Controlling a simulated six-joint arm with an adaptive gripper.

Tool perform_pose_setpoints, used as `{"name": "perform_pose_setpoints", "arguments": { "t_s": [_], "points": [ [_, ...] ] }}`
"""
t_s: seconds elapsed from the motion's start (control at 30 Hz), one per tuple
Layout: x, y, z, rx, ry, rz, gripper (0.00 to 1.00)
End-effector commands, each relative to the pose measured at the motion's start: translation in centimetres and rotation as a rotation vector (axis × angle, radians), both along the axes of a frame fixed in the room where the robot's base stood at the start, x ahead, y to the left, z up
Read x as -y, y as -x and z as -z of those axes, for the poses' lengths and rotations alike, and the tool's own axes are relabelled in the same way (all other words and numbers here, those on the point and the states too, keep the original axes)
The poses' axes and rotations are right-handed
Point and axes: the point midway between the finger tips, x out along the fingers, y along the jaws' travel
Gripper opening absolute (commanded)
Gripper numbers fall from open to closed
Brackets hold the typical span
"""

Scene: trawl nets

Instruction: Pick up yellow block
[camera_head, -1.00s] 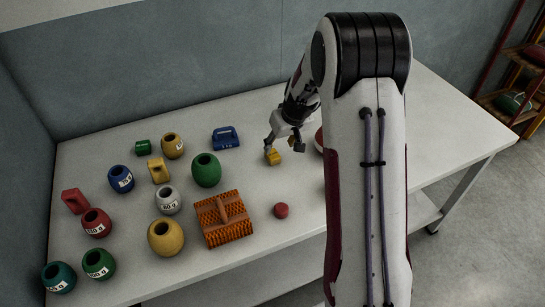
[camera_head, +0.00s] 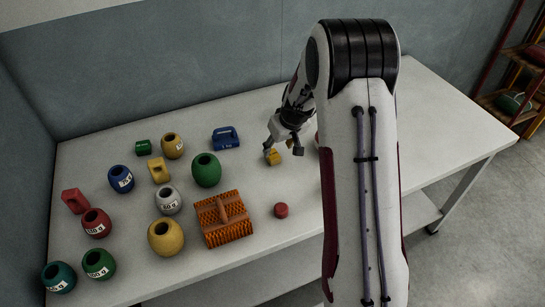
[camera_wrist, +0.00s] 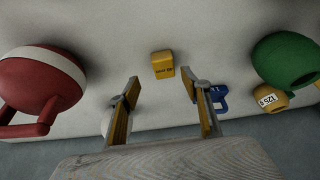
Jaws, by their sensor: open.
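The yellow block (camera_head: 273,158) sits on the white table, right of the green pot in the head view. In the wrist view the yellow block (camera_wrist: 163,64) lies ahead of the fingertips, roughly midway between them, with small dark print on one face. My gripper (camera_head: 283,153) is open and close to the block in the head view. In the wrist view my gripper (camera_wrist: 166,84) shows its two fingers spread with nothing between them. Part of the block is hidden by a finger in the head view.
A green pot (camera_head: 206,170), a blue weight (camera_head: 226,138) and an orange brush (camera_head: 223,219) stand to the left. A red round piece (camera_head: 281,210) lies nearer. A red and white object (camera_wrist: 42,79) is at the left in the wrist view. Several other pots stand farther left.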

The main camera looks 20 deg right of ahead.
Motion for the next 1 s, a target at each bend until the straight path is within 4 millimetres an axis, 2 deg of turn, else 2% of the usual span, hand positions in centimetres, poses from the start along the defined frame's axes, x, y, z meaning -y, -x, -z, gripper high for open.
{"name": "perform_pose_setpoints", "arguments": {
  "t_s": [0.47, 1.0],
  "points": [
    [-0.1, -0.2, 0.4, 0.000, 0.000, 0.000, 0.47],
    [-0.9, -2.0, 4.4, -0.001, 0.001, 0.000, 0.47]
  ]
}}
